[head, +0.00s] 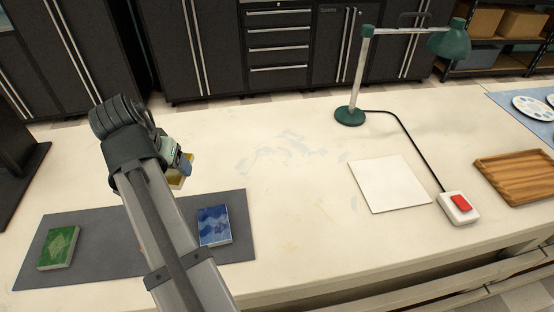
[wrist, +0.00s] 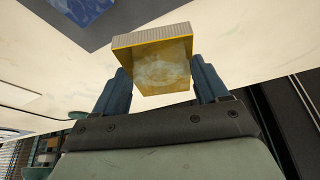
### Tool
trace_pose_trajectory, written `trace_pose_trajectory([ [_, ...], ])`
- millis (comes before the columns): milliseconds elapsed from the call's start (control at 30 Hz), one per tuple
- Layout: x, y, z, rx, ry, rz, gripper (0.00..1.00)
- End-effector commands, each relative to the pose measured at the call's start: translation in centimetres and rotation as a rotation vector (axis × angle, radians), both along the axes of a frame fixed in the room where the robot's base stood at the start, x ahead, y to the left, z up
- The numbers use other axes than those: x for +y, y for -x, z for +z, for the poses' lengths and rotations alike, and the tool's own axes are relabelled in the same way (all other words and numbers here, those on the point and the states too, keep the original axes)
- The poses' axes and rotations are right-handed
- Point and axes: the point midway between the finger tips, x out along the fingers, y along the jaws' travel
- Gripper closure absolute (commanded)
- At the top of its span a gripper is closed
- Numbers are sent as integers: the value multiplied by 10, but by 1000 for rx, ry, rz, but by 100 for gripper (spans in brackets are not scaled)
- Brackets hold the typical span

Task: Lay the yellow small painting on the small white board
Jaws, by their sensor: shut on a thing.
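The yellow small painting (wrist: 160,66) is held between the two blue fingers of my gripper (wrist: 163,88) in the wrist view. In the head view a yellow edge of the painting (head: 178,182) shows below my gripper (head: 182,170), above the table behind the grey mat. Much of the painting is hidden there by my arm. The small white board (head: 389,183) lies flat on the table to the right, bare, well apart from my gripper.
A green painting (head: 59,247) and a blue painting (head: 214,226) lie on the dark grey mat (head: 110,222). A green lamp (head: 350,115) stands behind the board, its cord running to a red-button switch (head: 459,207). A wooden tray (head: 517,176) is at right. The table's middle is clear.

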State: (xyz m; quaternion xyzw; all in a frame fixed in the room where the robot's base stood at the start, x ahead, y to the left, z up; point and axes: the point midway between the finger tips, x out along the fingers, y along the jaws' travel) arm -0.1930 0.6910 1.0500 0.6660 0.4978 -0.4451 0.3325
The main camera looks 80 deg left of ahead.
Motion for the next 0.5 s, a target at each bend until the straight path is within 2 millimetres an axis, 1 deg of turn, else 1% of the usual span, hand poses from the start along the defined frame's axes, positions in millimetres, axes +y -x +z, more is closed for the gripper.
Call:
trace_pose_trajectory([
  [33, 6, -19, 0, 0, 0, -27, 56],
  [167, 19, -62, 1, 0, 0, -88, 56],
  [200, 22, -75, 1, 0, 0, -107, 56],
  [367, 33, -129, 2, 0, 0, -182, 56],
  [400, 35, -143, 3, 0, 0, -201, 56],
  [467, 37, -163, 3, 0, 0, -230, 56],
  [500, 38, -177, 3, 0, 0, -247, 56],
])
